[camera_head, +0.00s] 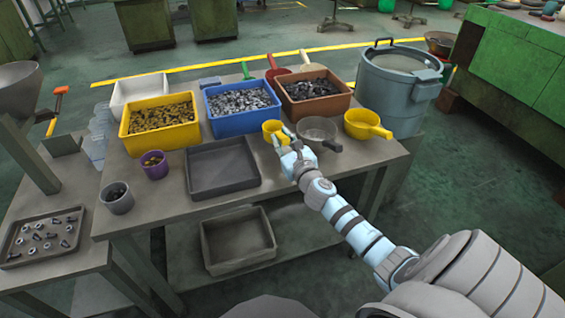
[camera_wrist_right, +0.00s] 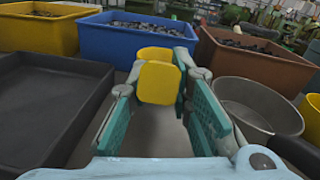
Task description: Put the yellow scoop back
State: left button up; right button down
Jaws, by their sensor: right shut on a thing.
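My right gripper (camera_head: 285,140) reaches over the table from the lower right and is shut on the handle of a small yellow scoop (camera_head: 271,127). In the right wrist view the yellow handle (camera_wrist_right: 160,84) sits between the teal fingers, with the scoop's cup (camera_wrist_right: 163,54) just beyond, in front of the blue bin. I cannot tell whether the cup touches the table. A larger yellow scoop (camera_head: 362,122) stands at the table's right end, its handle pointing right. My left gripper is not in view.
A grey scoop (camera_head: 318,129) stands close right of my gripper. Yellow (camera_head: 160,142), blue (camera_head: 242,123) and brown (camera_head: 316,107) bins of small parts line the back. A dark empty tray (camera_head: 222,187) lies to the left. A grey barrel (camera_head: 398,100) stands behind the right end.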

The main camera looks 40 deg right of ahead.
notch_tip(320, 180, down, 4)
jog(key=b, duration=0.3)
jog(key=shift+f, duration=0.1)
jog(key=shift+r, duration=0.2)
jog(key=shift+f, duration=0.2)
jog(key=c, duration=1.5)
grip_release()
jog(key=shift+o, duration=0.2)
jog(key=shift+r, duration=0.1)
